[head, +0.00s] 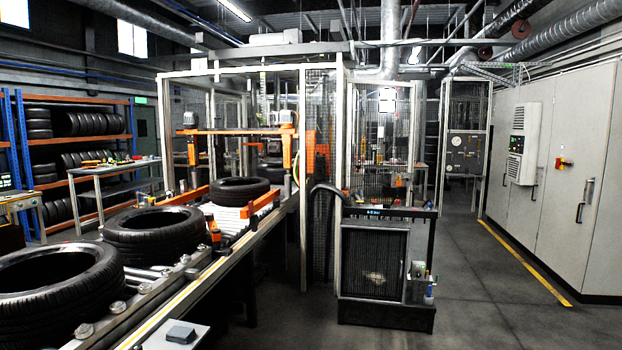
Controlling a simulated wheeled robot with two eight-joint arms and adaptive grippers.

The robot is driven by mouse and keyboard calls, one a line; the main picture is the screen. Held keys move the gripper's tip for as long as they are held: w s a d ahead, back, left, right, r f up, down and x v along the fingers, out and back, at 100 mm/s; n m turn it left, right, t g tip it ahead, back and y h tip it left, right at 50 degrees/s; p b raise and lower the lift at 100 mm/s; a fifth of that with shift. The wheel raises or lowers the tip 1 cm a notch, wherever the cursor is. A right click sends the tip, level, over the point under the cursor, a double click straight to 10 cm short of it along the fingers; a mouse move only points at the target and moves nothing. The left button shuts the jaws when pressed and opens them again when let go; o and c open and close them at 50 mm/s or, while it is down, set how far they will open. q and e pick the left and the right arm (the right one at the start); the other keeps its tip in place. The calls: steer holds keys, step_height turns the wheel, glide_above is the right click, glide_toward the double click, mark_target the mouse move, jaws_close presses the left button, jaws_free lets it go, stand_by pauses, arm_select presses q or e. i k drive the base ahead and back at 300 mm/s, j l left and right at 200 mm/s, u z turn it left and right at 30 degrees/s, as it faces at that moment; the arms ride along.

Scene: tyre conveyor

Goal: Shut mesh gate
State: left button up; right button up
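Mesh guarding in pale metal frames encloses the machine cell at the end of the tyre conveyor (262,224). A tall framed mesh panel (380,130) stands right of the cell, behind a dark cabinet. Another framed mesh panel (466,108) stands farther right, by the grey cabinets, with a board of gauges (467,141) showing at it. I cannot tell which panel is the gate, or whether it is open or shut. No handle or latch is clear at this distance. Neither of my grippers is in view.
Tyres (152,233) lie on the conveyor at the left. A dark cabinet (374,262) stands on the floor in the middle, before the mesh. Tall grey cabinets (587,150) line the right wall behind a yellow floor line (524,262). The floor (475,270) between is clear.

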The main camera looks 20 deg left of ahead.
mark_target(394, 184)
steer(key=u, duration=0.2)
steer(key=i+l+u, duration=0.2)
steer(key=i+l, duration=0.7)
steer(key=i+l+z, duration=0.1)
steer(key=i+z, duration=0.15)
steer(key=i, duration=0.35)
steer(key=i+z, duration=0.25)
steer(key=i, duration=0.35)
steer(key=i+j+z, duration=0.1)
steer(key=i+z, duration=0.15)
steer(key=i, duration=0.35)
steer(key=i+j+z, duration=0.2)
steer(key=i, duration=0.4)
steer(key=i+l+z, duration=0.25)
steer(key=i, duration=1.3)
steer(key=i+l+z, duration=0.3)
steer(key=i, duration=1.25)
steer(key=i+j+u, duration=0.2)
steer(key=i+u, duration=0.7)
steer(key=i, duration=0.2)
steer(key=i+l+u, duration=0.2)
steer(key=i+u, duration=0.2)
steer(key=i+l+u, duration=0.45)
steer(key=i, duration=0.2)
steer(key=j, duration=0.1)
